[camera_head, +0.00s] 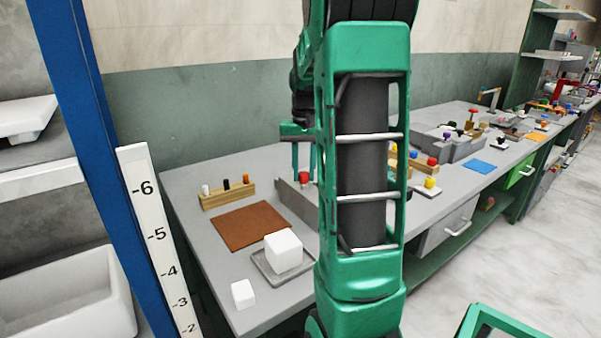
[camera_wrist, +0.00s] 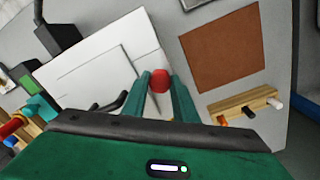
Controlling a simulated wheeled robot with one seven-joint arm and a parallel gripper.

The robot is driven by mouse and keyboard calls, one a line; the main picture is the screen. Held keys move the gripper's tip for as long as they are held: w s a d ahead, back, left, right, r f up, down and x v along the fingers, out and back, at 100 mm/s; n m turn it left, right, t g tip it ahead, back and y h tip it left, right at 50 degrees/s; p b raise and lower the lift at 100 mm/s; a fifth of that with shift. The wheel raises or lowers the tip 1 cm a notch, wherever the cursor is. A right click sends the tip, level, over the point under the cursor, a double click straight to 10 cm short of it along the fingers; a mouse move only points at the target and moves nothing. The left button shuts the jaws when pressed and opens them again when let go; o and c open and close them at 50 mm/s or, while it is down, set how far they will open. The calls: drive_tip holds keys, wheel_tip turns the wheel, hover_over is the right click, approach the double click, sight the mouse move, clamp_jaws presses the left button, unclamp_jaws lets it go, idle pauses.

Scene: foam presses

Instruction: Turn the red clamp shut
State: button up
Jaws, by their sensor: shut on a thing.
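The red clamp shows as a red knob (camera_wrist: 160,80) in the wrist view, at the edge of a white and grey press plate (camera_wrist: 98,72). In the head view the red knob (camera_head: 304,179) shows just below my fingertips, left of my arm. My gripper (camera_head: 303,170) points down at it. In the wrist view my two green fingers (camera_wrist: 161,86) stand on either side of the knob and are shut on it. The knob's lower part and its link to the press are hidden by my fingers, so I cannot tell how far it is turned.
A brown mat (camera_head: 250,226) and a wooden block with pegs (camera_head: 228,194) lie left of the press. A white foam cube (camera_head: 283,251) sits on a grey tray (camera_head: 266,270), with a smaller white cube (camera_head: 243,294) near the bench edge. A blue post (camera_head: 103,150) stands left.

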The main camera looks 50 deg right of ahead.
sight(302, 173)
drive_tip(key=shift+w+r, duration=0.15)
drive_tip(key=shift+w, duration=0.1)
drive_tip(key=o, duration=1.1)
drive_tip(key=shift+c, duration=0.2)
drive_tip(key=shift+s, duration=0.1)
wheel_tip(302, 173, up, 11)
drive_tip(key=shift+f, duration=0.2)
drive_tip(key=shift+a, duration=0.15)
drive_tip(key=s+a+f+n, duration=0.1)
drive_tip(key=s+a+f, duration=0.6)
drive_tip(key=s+a, duration=0.2)
drive_tip(key=s+a+f+n, duration=0.1)
drive_tip(key=s+a+f, duration=0.7)
drive_tip(key=s+a, duration=0.2)
drive_tip(key=shift+s+n, duration=0.4)
drive_tip(key=shift+s, duration=0.3)
